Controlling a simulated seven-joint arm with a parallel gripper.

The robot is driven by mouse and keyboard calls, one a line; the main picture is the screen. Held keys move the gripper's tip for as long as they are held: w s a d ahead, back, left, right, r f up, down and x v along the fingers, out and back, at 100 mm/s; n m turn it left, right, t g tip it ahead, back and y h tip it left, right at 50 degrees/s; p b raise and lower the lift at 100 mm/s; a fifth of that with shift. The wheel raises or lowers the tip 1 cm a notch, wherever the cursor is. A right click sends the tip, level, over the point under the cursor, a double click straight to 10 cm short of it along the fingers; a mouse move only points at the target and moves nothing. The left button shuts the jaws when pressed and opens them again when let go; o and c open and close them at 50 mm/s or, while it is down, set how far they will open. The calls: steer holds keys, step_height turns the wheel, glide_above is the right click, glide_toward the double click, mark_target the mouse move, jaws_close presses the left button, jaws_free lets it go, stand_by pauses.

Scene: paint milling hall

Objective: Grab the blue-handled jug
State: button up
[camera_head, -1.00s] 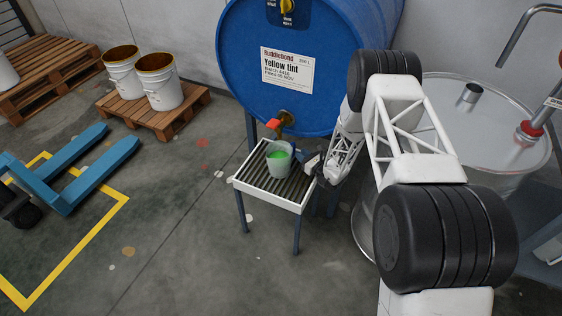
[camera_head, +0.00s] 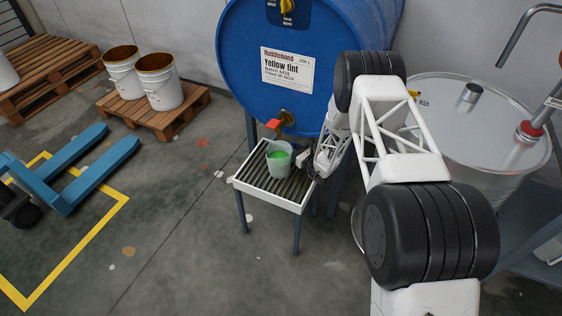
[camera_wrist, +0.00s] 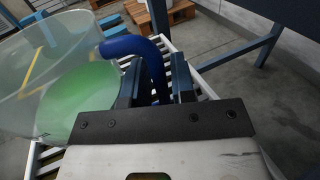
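The jug (camera_head: 279,165) is a translucent cup with green liquid inside, upright on the slatted stand (camera_head: 270,192) below the blue drum's tap. In the wrist view the jug (camera_wrist: 40,85) fills the left side, and its blue handle (camera_wrist: 135,46) curves toward my gripper (camera_wrist: 157,78). The handle passes between my two dark fingers, with a small gap showing beside the right finger, so the gripper looks open around it. In the head view my gripper (camera_head: 308,163) is just right of the jug; the handle is hard to make out there.
The blue drum (camera_head: 300,110) with its red-handled tap (camera_head: 283,120) stands right behind and above the jug. A steel drum (camera_head: 450,110) is to the right. White buckets (camera_head: 160,85) on a pallet and a blue pallet truck (camera_head: 90,170) are at left. Floor in front is clear.

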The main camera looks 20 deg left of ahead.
stand_by(0.3)
jaws_close()
stand_by(1.3)
